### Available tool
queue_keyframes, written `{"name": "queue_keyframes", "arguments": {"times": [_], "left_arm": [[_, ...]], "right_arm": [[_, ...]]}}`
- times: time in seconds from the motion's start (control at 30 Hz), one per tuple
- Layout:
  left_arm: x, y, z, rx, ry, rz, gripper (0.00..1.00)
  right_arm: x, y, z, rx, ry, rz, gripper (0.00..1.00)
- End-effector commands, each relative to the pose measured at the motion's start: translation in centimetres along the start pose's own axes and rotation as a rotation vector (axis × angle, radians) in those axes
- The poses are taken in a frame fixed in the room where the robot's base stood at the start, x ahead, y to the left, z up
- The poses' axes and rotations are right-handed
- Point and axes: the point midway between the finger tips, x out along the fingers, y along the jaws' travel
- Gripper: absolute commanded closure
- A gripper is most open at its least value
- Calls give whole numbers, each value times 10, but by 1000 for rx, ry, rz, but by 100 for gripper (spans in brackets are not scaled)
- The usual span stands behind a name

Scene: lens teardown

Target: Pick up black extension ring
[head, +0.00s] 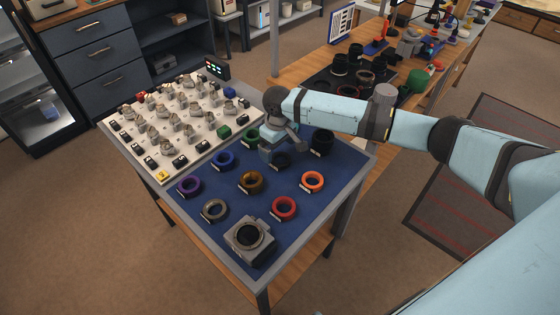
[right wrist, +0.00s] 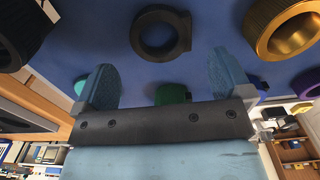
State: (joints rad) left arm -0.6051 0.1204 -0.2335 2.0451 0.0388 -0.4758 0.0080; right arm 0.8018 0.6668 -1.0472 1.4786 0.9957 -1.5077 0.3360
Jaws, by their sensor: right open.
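The black extension ring (right wrist: 183,32) lies flat on the blue mat in the right wrist view, with a small tab on its side. In the head view the black ring (head: 283,161) is dark against the mat and partly hidden by my right gripper. My right gripper (head: 271,154) is over the mat beside the ring. In the right wrist view its two fingers (right wrist: 162,68) are spread apart with nothing between them, and the ring shows beyond the fingertips, untouched. My left gripper is not in view.
A black lens barrel (head: 322,142) stands right of the ring. Around it on the mat are green (head: 251,137), blue (head: 223,160), gold (head: 251,182) and orange (head: 313,182) rings. A grey camera body (head: 250,240) sits at the front; a white board (head: 150,167) with several parts is at left.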

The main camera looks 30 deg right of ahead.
Motion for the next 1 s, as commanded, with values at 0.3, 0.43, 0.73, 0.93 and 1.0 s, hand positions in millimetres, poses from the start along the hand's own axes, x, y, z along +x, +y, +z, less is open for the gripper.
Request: {"name": "queue_keyframes", "arguments": {"times": [0.3, 0.43, 0.73, 0.93, 1.0], "left_arm": [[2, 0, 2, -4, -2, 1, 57], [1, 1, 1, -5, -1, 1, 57], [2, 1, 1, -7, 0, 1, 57], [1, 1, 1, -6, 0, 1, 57], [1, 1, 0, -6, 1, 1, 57]], "right_arm": [[34, -3, 2, -1, 0, 0, 3], [33, -3, 2, -1, 0, 0, 3], [33, -3, 2, -1, 1, 0, 58], [32, -3, 2, -1, 1, 0, 58], [29, -3, 2, 0, 1, 0, 58]]}}
